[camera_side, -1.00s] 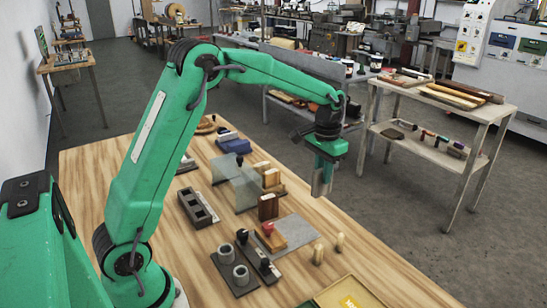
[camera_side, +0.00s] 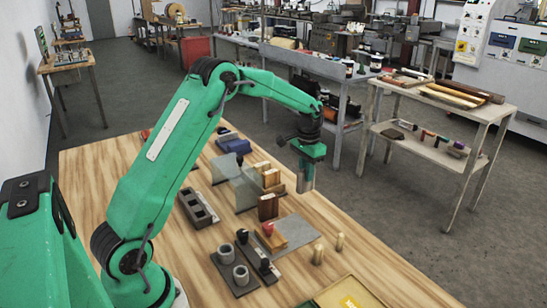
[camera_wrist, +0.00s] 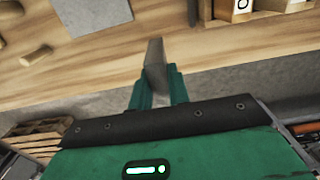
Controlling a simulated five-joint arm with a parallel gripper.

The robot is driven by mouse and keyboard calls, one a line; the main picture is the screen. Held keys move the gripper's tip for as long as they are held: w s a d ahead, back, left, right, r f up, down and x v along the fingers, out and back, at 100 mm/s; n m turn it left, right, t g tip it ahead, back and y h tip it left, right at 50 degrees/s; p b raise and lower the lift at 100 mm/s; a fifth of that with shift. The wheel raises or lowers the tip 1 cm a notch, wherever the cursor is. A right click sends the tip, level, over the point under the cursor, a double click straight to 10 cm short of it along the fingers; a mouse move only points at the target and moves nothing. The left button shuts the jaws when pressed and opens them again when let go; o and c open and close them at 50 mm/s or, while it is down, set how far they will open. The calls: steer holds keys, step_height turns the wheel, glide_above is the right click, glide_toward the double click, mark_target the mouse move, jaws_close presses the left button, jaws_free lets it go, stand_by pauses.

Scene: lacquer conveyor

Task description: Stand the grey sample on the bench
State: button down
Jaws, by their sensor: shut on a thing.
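My gripper (camera_side: 304,172) is shut on the grey sample (camera_side: 303,184), a slim grey block that hangs below it. The wrist view also shows the sample (camera_wrist: 155,54) projecting from between the green jaws (camera_wrist: 155,88). In the side view the sample appears against the far right edge of the wooden bench (camera_side: 362,263). In the wrist view its free end is seen against bench wood, near the bench edge. I cannot tell whether it touches the bench. The part inside the jaws is hidden.
A flat grey mat (camera_side: 292,229) lies nearby, beside a red-knobbed block (camera_side: 266,240). Bare wood lies between the mat and the bench edge.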

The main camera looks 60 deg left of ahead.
mark_target(305, 191)
steer(key=shift+f, duration=1.95)
steer(key=shift+f, duration=0.1)
steer(key=c, duration=1.3)
jaws_free()
steer(key=shift+c, duration=0.2)
step_height(305, 191, up, 12)
steer(key=shift+f, duration=0.2)
steer(key=shift+r, duration=0.35)
